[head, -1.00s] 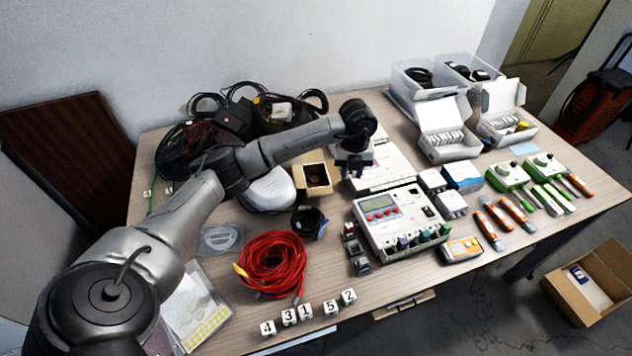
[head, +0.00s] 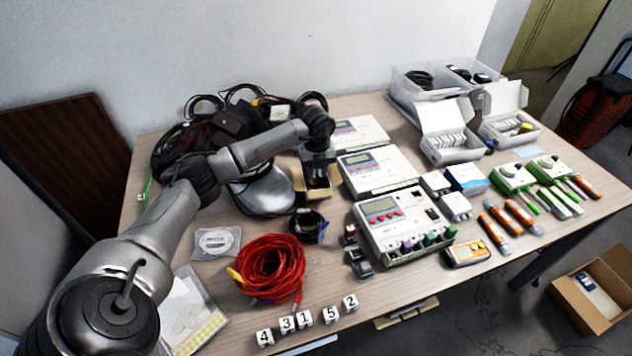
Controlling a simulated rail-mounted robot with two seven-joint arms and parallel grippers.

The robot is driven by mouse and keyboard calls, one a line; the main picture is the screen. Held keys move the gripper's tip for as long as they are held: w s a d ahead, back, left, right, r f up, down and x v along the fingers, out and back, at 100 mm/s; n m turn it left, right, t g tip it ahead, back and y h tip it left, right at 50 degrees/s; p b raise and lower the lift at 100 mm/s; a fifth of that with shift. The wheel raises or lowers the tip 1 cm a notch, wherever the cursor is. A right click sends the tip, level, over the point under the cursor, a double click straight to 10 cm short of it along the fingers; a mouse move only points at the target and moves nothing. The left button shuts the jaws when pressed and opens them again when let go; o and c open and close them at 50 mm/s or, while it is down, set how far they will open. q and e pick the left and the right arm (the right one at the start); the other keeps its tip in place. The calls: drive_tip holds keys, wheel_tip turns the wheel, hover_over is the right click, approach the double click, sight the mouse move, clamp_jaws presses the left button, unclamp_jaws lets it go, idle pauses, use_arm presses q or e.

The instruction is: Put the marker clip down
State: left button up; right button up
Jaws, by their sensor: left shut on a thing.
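My left arm reaches in from the left, and my left gripper (head: 318,172) points down at the small open cardboard box (head: 320,197) near the middle of the table. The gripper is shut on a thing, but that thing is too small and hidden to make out. I take it to be the marker clip. The gripper covers much of the box's opening, and I cannot tell whether the fingers are inside it or above it. My right gripper is not in view.
White testers (head: 378,171) stand right of the box. A black cable coil (head: 308,226) lies in front, with a red cable coil (head: 270,268) nearer. A silver-grey rounded case (head: 264,192) is at the left. Numbered cubes (head: 303,320) line the front edge.

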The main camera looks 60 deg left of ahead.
sight(316, 186)
use_arm(q)
drive_tip(key=shift+a+f, duration=0.2)
drive_tip(key=shift+f, duration=0.05)
wheel_tip(316, 186, down, 4)
drive_tip(key=shift+r+b, duration=0.1)
drive_tip(key=shift+b, duration=0.85)
drive_tip(key=shift+d, duration=0.1)
drive_tip(key=o, duration=0.7)
